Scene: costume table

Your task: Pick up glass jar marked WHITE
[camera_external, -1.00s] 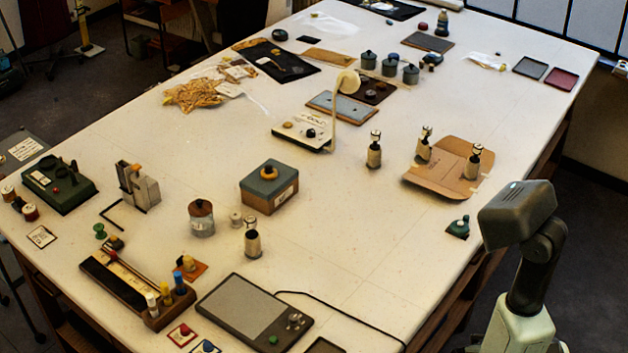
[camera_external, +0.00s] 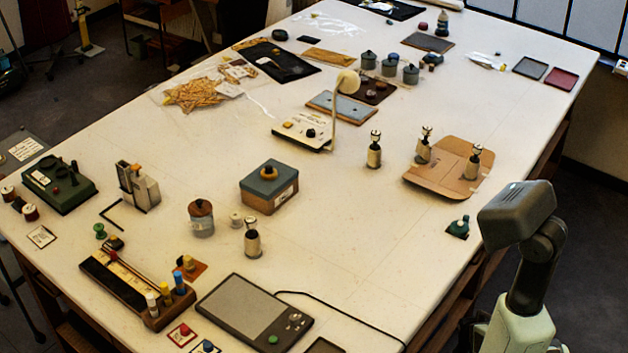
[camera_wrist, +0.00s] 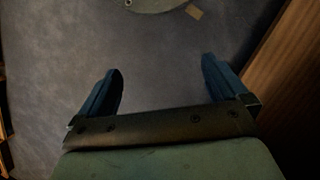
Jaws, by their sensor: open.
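A glass jar with a brown lid (camera_external: 201,218) stands upright on the white table, left of the centre front. Several small pale bottles with metal tops also stand on the table: one right of this jar (camera_external: 252,238), one near the middle (camera_external: 374,150), and two at the cardboard (camera_external: 424,146). I cannot read any label, so I cannot tell which is marked WHITE. My gripper shows in the wrist view (camera_wrist: 162,75), with its two blue fingers wide apart and nothing between them. It hangs over dark floor, away from the jars.
A grey-green box (camera_external: 269,187) stands right of the lidded jar. A flat tablet-like device (camera_external: 255,312) with a cable lies in front. The table's wooden side (camera_wrist: 285,75) is close on the right in the wrist view.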

